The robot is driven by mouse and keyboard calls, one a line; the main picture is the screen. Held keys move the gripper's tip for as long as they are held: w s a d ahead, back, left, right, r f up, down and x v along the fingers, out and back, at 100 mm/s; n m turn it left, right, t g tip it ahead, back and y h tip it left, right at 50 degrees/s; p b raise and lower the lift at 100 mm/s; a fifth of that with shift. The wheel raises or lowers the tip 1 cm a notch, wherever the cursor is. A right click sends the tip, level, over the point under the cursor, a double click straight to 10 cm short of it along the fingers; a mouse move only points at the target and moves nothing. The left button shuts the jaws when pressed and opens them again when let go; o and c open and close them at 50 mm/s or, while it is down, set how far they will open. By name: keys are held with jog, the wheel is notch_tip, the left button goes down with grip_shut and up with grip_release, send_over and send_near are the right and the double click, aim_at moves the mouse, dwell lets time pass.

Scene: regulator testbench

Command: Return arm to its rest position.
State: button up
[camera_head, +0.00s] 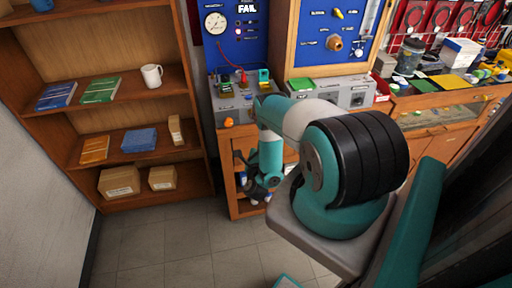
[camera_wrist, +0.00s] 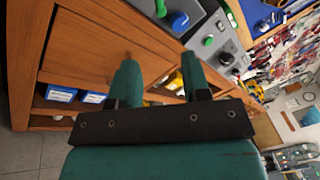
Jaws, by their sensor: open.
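My gripper (camera_wrist: 158,80) shows in the wrist view with its two teal fingers apart and nothing between them. Beyond the fingers is the wooden front of the bench (camera_wrist: 95,50), seen tilted. In the head view my teal and white arm (camera_head: 315,120) reaches forward and bends down in front of the bench. My gripper end (camera_head: 258,188) is low beside the bench's open lower shelf, small and partly hidden by the arm there.
A wooden shelf unit (camera_head: 203,150) with books, boxes and a white mug (camera_head: 152,75) stands at the left. The bench carries a grey test unit (camera_head: 236,103) and blue gauge panel (camera_head: 240,52). A cluttered worktop (camera_head: 440,95) is at right. Tiled floor (camera_head: 150,250) is open at left.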

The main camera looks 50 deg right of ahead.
dwell(0.4)
jog(key=w+a+r+n+t+y+b, duration=0.25)
jog(key=w+a+r+n+y, duration=0.3)
jog(key=w, duration=0.45)
jog(key=w+a+r+n+t+y+b, duration=0.25)
jog(key=w+a+r+n+y, duration=0.3)
jog(key=w, duration=0.35)
jog(key=w+a+r+n+g+y+b, duration=0.15)
jog(key=a+r+n+y, duration=0.25)
jog(key=a+r+n, duration=0.4)
jog(key=s+a+r+n+g+y+b, duration=0.15)
jog(key=a+r+n+y, duration=0.3)
jog(key=a, duration=0.65)
jog(key=s+a+r+n+g+y+b, duration=0.1)
jog(key=s+a+r+n+g+b, duration=0.2)
jog(key=s+a+n, duration=0.4)
jog(key=s+a+r+n+g+y+b, duration=0.15)
jog(key=s+a+r+n+g, duration=0.3)
jog(key=s, duration=0.45)
jog(key=s+n+g+h+b, duration=0.1)
jog(key=s+n+g, duration=0.4)
jog(key=s, duration=1.6)
jog(key=n+h, duration=0.1)
jog(key=n, duration=0.2)
jog(key=shift+s+d+h+b, duration=0.2)
jog(key=shift+s+h+b, duration=0.1)
jog(key=shift+b, duration=0.1)
